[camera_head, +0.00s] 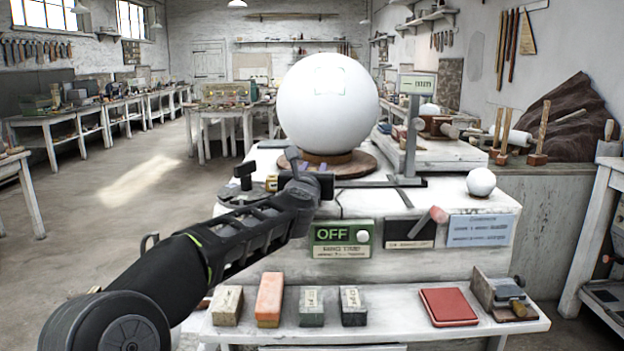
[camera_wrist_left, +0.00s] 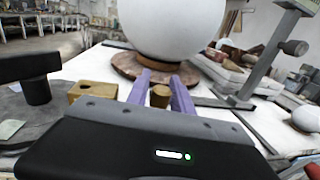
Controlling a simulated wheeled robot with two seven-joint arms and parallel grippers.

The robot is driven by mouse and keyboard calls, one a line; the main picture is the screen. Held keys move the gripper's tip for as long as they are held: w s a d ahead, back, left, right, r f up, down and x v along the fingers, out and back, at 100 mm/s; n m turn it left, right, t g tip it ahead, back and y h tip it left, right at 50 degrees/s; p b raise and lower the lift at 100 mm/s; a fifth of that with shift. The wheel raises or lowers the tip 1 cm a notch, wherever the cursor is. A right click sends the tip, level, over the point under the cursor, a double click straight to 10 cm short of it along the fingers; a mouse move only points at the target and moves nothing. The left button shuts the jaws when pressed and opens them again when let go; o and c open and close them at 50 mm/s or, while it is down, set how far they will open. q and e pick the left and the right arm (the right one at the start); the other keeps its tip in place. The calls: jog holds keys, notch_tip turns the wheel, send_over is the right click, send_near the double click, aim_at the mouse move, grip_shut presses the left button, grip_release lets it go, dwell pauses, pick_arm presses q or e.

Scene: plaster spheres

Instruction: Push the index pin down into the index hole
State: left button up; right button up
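My left gripper (camera_head: 319,180) reaches over the white bench top, in front of the round turntable (camera_head: 352,166) under the big white sphere (camera_head: 329,104). In the left wrist view its two purple fingers (camera_wrist_left: 163,85) stand apart, pointing at the turntable. A short brass cylinder (camera_wrist_left: 160,96), perhaps the index pin's head, shows between them and nearly fills the gap. I cannot tell whether the fingers touch it. Its lower part and any index hole are hidden behind the gripper body. My right gripper is not in view.
A black T-shaped handle (camera_wrist_left: 37,78) and a brass block (camera_wrist_left: 93,91) stand left of the gripper. A grey metal post (camera_head: 411,139) stands right of the sphere. A small white ball (camera_head: 481,182) sits at the right. The front shelf holds several blocks and a red pad (camera_head: 448,307).

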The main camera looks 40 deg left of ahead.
pick_arm(q)
grip_shut()
dwell(0.4)
notch_tip(320, 180, up, 10)
jog(key=p, duration=0.5)
jog(key=shift+p, duration=0.3)
